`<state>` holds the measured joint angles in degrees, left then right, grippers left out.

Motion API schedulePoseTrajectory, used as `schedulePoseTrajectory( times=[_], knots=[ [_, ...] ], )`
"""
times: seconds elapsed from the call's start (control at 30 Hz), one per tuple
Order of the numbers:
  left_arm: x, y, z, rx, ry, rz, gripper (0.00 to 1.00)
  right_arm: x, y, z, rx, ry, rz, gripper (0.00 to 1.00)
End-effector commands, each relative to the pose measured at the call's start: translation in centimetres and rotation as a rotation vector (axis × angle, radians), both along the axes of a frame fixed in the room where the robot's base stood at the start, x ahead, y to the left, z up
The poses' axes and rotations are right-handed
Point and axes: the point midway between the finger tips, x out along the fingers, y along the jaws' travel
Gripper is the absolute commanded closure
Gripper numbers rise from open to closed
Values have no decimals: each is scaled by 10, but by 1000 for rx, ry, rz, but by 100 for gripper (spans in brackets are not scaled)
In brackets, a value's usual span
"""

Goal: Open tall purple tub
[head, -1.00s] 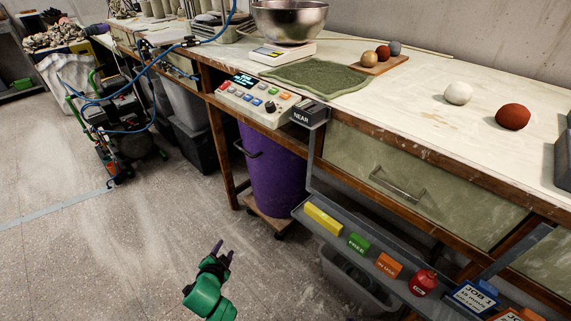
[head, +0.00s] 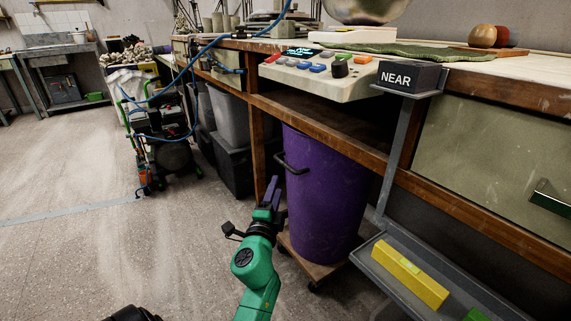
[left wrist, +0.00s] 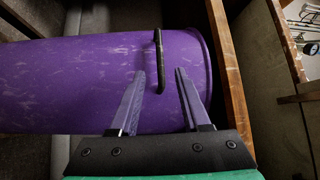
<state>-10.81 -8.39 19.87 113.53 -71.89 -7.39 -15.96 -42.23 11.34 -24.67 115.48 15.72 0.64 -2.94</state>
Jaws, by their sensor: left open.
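The tall purple tub (head: 322,195) stands upright on a low wooden dolly (head: 308,265) under the workbench. Its upper end is close beneath the bench's front rail, and its top is hidden in the head view. A black handle (head: 291,164) sits on its side, facing left. My left gripper (head: 276,192) is open and empty, low in front of the tub. In the left wrist view the tub (left wrist: 60,85) lies sideways across the picture. There the black handle (left wrist: 158,60) shows just beyond the fingertips (left wrist: 160,72). I cannot tell whether they touch the tub.
The bench's wooden rail (head: 330,130) runs above the tub. A grey tray (head: 400,285) with a yellow block (head: 410,277) juts out at right. A control box (head: 325,75) and the NEAR sign (head: 409,77) are above. Grey bins (head: 230,115) stand left; floor is clear in front.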

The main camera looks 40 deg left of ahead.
Motion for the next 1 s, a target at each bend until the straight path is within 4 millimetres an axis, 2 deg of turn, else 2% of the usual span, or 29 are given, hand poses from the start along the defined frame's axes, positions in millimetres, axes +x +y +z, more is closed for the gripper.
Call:
schedulePoseTrajectory(
  times=[0.1,0.2,0.4,0.53,0.77,0.8,0.9,1.0],
  knots=[
    [30,16,10,3,-3,0,53,-21,1,-12,-14,79,18,100],
    [54,30,11,1,-3,0,53,-18,1,-9,-15,74,19,100],
    [91,50,13,0,-2,-1,53,-18,1,-14,-13,70,16,100],
    [100,55,14,-1,-1,-1,53,-18,1,-15,-12,68,14,100],
    [101,55,15,-2,-1,-1,53,-18,1,-15,-10,67,14,100],
    [101,55,15,-1,0,-1,68,-18,1,-15,-10,67,14,100],
    [101,55,15,-2,0,-1,100,-18,1,-15,-10,67,14,100],
    [101,55,15,-2,0,-1,100,-18,1,-15,-10,67,14,100]
  ],
)
